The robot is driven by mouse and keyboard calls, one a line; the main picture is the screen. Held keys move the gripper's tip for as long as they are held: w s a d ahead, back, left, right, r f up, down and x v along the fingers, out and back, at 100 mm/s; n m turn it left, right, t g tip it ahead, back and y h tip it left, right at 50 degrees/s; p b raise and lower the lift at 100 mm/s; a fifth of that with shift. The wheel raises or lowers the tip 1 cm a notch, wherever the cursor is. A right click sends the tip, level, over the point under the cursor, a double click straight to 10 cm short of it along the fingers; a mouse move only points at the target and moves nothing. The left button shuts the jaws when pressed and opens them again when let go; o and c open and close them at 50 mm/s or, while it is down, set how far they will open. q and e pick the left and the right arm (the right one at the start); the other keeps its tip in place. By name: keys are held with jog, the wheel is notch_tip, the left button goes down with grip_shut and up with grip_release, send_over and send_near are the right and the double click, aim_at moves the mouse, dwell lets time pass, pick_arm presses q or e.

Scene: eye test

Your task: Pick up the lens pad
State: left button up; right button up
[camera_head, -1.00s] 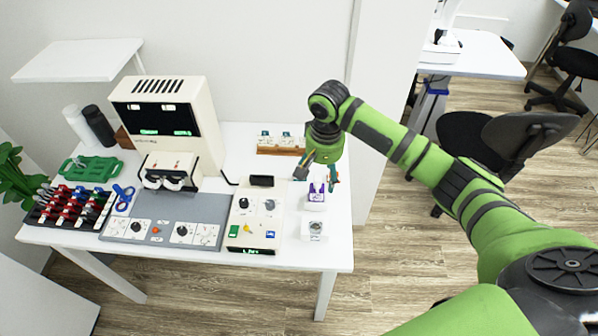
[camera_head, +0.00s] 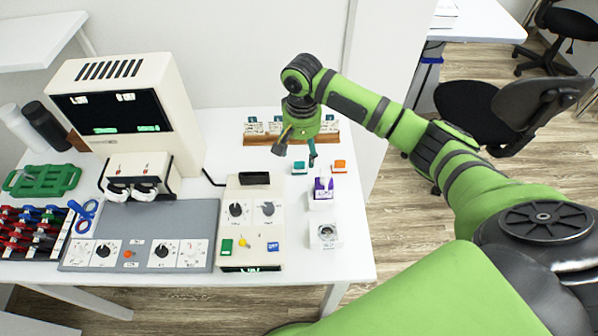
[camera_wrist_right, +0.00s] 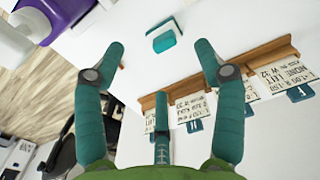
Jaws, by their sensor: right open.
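A small teal block on a white base (camera_head: 299,167) lies on the white table in the head view, beside a small orange one (camera_head: 339,166). I cannot tell for certain which is the lens pad. My right gripper (camera_head: 296,152) is open and empty, pointing down just behind the teal block. In the right wrist view the teal block (camera_wrist_right: 165,41) shows beyond and between the spread fingertips of my right gripper (camera_wrist_right: 160,52), apart from them. The orange one is not seen there. My left gripper is out of view.
A wooden rail (camera_head: 331,139) with letter cards stands behind the gripper. A purple-topped white holder (camera_head: 322,189) and a white block with a round socket (camera_head: 326,236) stand in front. A control box (camera_head: 252,204) is to the left, with a cream machine (camera_head: 188,112) farther left.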

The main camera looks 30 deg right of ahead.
aim_at(300, 162)
jog(key=f, duration=0.2)
jog(key=f+p, duration=0.1)
jog(key=f, duration=0.3)
jog(key=shift+w+a+f, duration=0.15)
jog(key=shift+w+f, duration=0.05)
jog(key=shift+w, duration=0.05)
jog(key=shift+f, duration=0.15)
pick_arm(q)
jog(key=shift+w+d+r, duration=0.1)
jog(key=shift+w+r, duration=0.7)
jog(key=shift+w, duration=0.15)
pick_arm(e)
jog(key=c, duration=1.1)
